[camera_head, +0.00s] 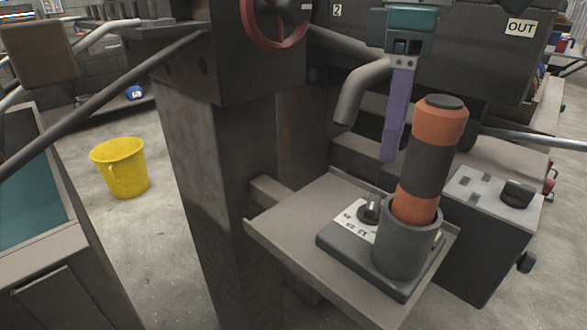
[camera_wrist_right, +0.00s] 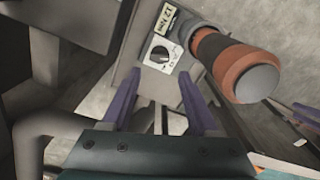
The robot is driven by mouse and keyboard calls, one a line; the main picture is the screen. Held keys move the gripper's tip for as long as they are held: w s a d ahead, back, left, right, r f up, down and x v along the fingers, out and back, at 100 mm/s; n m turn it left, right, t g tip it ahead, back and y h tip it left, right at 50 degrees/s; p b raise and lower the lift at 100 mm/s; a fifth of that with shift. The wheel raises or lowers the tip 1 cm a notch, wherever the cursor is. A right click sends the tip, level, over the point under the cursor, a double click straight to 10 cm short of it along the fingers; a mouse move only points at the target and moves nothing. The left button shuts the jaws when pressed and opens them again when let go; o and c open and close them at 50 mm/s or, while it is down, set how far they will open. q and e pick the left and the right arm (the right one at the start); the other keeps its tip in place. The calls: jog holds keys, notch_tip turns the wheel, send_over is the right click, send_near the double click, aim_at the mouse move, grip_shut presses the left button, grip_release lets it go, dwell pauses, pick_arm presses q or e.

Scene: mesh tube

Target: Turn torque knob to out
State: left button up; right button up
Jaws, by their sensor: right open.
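The torque knob (camera_head: 370,209) is a small black knob on a white marked dial plate, on a dark base beside a grey cup holder (camera_head: 405,254). It also shows in the right wrist view (camera_wrist_right: 160,55); which mark it points to is too small to tell. An orange and black tool (camera_head: 431,158) stands upright in the holder. My right gripper (camera_head: 390,157), with purple fingers and a teal body, is open and empty above and behind the knob, apart from it. In its wrist view (camera_wrist_right: 158,75) the knob shows between and beyond the fingertips. My left gripper is not in view.
The base sits on a metal shelf (camera_head: 285,222) fixed to a thick grey column (camera_head: 205,170). A dark box (camera_head: 490,225) with a black knob stands right of the shelf. An OUT sign (camera_head: 520,28) hangs upper right. A yellow bucket (camera_head: 119,168) stands on the floor at left.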

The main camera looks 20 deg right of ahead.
aim_at(372, 209)
notch_tip(372, 209, down, 10)
jog(key=shift+r+b, duration=0.15)
jog(key=shift+b, duration=0.9)
grip_shut()
